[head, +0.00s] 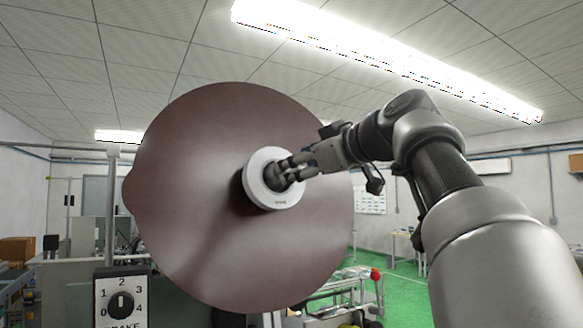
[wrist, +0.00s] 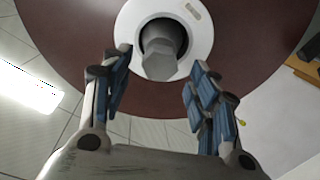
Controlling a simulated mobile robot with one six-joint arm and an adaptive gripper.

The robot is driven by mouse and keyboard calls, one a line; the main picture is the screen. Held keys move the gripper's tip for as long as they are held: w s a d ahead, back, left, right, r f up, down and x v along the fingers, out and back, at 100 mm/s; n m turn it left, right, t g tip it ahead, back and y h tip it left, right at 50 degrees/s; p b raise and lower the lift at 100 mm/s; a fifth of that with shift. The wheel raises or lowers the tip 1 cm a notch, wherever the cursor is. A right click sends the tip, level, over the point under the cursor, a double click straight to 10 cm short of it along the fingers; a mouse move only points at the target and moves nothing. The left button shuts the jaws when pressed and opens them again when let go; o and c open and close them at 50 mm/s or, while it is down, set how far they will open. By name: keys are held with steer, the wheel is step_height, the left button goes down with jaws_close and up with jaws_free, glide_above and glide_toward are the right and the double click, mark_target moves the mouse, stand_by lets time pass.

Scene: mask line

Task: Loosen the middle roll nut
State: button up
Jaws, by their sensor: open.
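A large reddish-brown roll (head: 200,190) faces me in the head view, with a white ring-shaped core (head: 287,200) at its centre. In the wrist view, a grey faceted nut (wrist: 160,52) sticks out of the white core (wrist: 195,12) toward me. My gripper (head: 287,170) is at the core in the head view and covers most of the nut there. In the wrist view my gripper (wrist: 155,75) is open, with one blue-padded finger on each side below the nut. Gaps show between the fingers and the nut; I see no contact.
A brake dial (head: 122,306) marked with numbers stands at the lower left on a post. A metal frame with a red knob (head: 375,274) is below right of the roll. Green floor (head: 405,295) shows at the right.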

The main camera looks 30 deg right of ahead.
steer(key=s, duration=0.8)
steer(key=shift+d+r, duration=0.4)
